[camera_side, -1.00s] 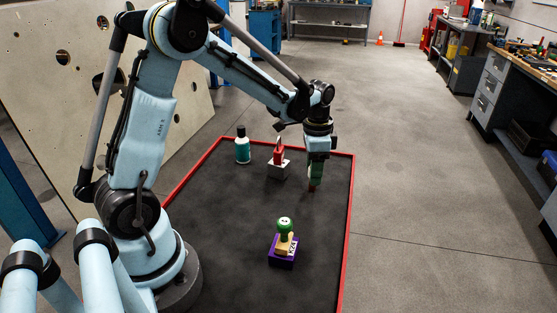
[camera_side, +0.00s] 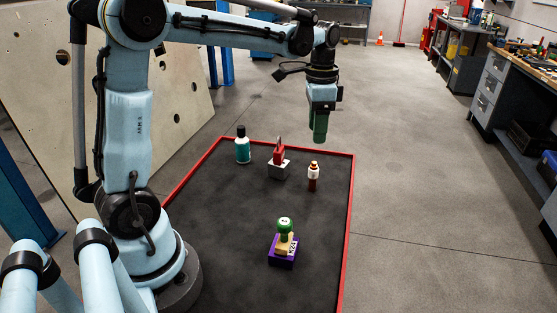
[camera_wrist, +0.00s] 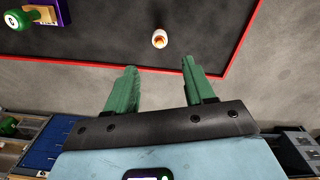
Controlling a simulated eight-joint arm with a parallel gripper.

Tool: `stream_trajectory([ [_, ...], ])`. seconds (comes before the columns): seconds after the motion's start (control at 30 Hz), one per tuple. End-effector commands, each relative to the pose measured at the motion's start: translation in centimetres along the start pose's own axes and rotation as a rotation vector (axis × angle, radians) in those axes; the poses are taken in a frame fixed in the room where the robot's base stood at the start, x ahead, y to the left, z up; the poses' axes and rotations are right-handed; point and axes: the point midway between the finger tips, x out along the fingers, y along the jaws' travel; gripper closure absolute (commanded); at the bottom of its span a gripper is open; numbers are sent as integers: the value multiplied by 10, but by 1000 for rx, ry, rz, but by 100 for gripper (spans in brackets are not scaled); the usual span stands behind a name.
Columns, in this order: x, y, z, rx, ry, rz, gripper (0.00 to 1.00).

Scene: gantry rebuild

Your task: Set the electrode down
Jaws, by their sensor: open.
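Nearer is a purple block (camera_side: 282,261) with a green-knobbed piece (camera_side: 285,225). A red border (camera_side: 350,215) edges the mat. The mat's right side is open.

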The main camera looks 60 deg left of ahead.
Motion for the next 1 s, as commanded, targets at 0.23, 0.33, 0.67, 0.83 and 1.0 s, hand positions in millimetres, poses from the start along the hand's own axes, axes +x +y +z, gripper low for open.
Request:
stream_trajectory([
  [0.23, -11, 16, 6, -41, 46, -35, 47],
  [0.33, -14, 34, 13, -95, 106, -72, 47],
  [0.67, -6, 96, 43, -303, 376, -157, 47],
  [0.83, 8, 119, 56, -394, 508, -160, 47],
  [1.0, 18, 130, 63, -448, 587, -152, 47],
])
